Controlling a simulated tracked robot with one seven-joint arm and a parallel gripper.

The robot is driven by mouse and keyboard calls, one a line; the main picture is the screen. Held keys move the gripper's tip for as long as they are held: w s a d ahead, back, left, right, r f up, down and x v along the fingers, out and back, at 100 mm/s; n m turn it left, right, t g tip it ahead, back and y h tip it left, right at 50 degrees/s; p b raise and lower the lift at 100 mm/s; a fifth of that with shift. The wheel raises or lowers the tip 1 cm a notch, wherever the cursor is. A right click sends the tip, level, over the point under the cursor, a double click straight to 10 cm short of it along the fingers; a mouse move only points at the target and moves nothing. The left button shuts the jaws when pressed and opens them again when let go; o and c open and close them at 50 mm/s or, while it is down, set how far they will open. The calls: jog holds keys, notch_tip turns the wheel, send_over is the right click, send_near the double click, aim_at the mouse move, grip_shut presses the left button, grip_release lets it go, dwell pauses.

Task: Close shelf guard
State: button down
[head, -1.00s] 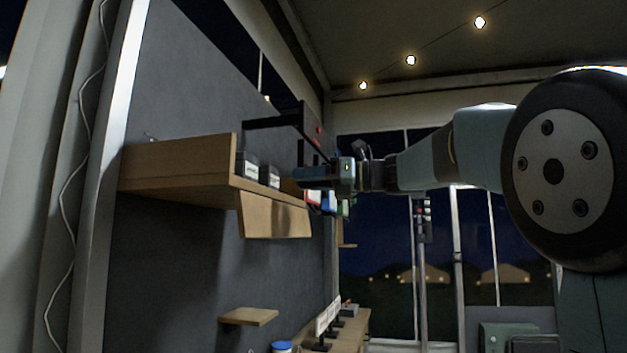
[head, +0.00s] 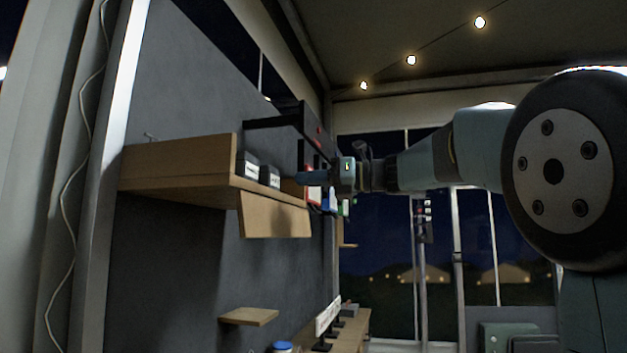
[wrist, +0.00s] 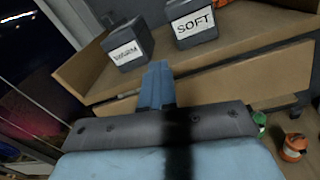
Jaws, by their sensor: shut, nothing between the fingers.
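The wooden shelf (head: 175,168) is fixed to the dark wall at the left in the head view. Its guard, a wooden flap (head: 275,219), hangs down below the shelf's front edge. In the wrist view the guard (wrist: 240,90) runs along below the shelf board (wrist: 255,42). My gripper (head: 308,175) is shut and empty, beside the shelf's front edge near the dark boxes. In the wrist view its fingers (wrist: 157,80) point toward the shelf, overlapping the guard's left part. I cannot tell whether they touch it.
Dark boxes labelled WARM (wrist: 126,47) and SOFT (wrist: 192,24) stand on the shelf. A small wooden ledge (head: 248,316) sits lower on the wall. An orange container (wrist: 294,147) and a green one (wrist: 260,123) lie below the shelf in the wrist view.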

dwell(0.4)
jog(key=c, duration=0.9)
grip_release()
jog(key=shift+o, duration=0.2)
jog(key=v, duration=1.3)
jog(key=shift+d, duration=0.4)
